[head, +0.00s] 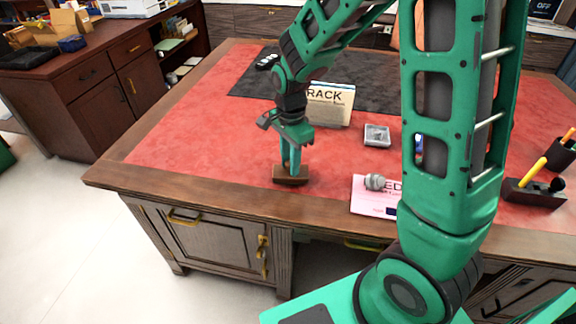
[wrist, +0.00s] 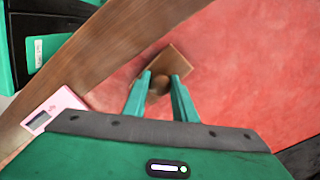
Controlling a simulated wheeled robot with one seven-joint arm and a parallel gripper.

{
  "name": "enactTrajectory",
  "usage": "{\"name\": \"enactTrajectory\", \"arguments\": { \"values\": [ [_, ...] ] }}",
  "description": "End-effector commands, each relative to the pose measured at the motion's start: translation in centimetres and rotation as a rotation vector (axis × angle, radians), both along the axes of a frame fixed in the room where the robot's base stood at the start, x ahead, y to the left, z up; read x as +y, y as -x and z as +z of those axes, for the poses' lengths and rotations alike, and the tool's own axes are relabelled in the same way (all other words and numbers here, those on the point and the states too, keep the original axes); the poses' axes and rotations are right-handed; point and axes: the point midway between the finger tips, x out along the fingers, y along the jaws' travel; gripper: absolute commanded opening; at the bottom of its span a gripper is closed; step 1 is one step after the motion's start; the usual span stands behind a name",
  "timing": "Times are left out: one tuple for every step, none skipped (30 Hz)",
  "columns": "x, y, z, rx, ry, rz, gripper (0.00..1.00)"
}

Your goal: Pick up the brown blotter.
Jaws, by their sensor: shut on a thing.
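The brown blotter (head: 290,180) is a small wooden block near the front edge of the red leather desk top. In the wrist view the blotter (wrist: 177,62) shows as a brown square with a round knob between my fingers. My gripper (head: 291,166) points down from above and is shut on the knob; it also shows in the wrist view (wrist: 161,79). The blotter looks level and at or very near the leather; I cannot tell whether it touches. The fingers hide part of the knob.
Behind stand a card or book marked "RACK" (head: 332,104) and a small grey square dish (head: 377,135). A pen holder (head: 535,192) stands far right. The leather at left is clear.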

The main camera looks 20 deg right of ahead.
Motion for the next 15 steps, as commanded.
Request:
{"name": "enactTrajectory", "arguments": {
  "values": [
    [0.0, -0.1, 0.4, -0.003, -0.001, 0.000, 0.00],
    [0.0, -0.1, 0.7, -0.004, -0.001, 0.000, 0.00],
    [0.0, -0.1, 1.1, -0.006, -0.001, 0.000, 0.00],
    [0.0, -0.1, 1.5, -0.005, -0.001, 0.000, 0.00],
    [0.0, -0.1, 1.9, -0.006, -0.001, 0.000, 0.00],
    [0.0, -0.1, 2.6, -0.006, -0.001, 0.000, 0.00],
    [0.0, -0.1, 3.2, -0.007, -0.002, 0.000, 0.00],
    [0.0, -0.1, 3.8, -0.007, -0.002, 0.001, 0.00],
    [0.8, 0.4, 4.3, -0.006, -0.001, 0.006, 0.00],
    [1.3, 0.7, 4.6, -0.005, -0.001, 0.006, 0.00],
    [1.9, 1.1, 5.0, -0.005, -0.001, 0.005, 0.00],
    [2.6, 1.6, 5.5, -0.005, -0.001, 0.007, 0.00],
    [3.1, 1.9, 5.9, -0.005, -0.001, 0.006, 0.00],
    [3.6, 2.3, 6.3, -0.005, -0.001, 0.006, 0.00],
    [4.3, 2.8, 6.8, -0.005, -0.001, 0.006, 0.00]
  ]
}}
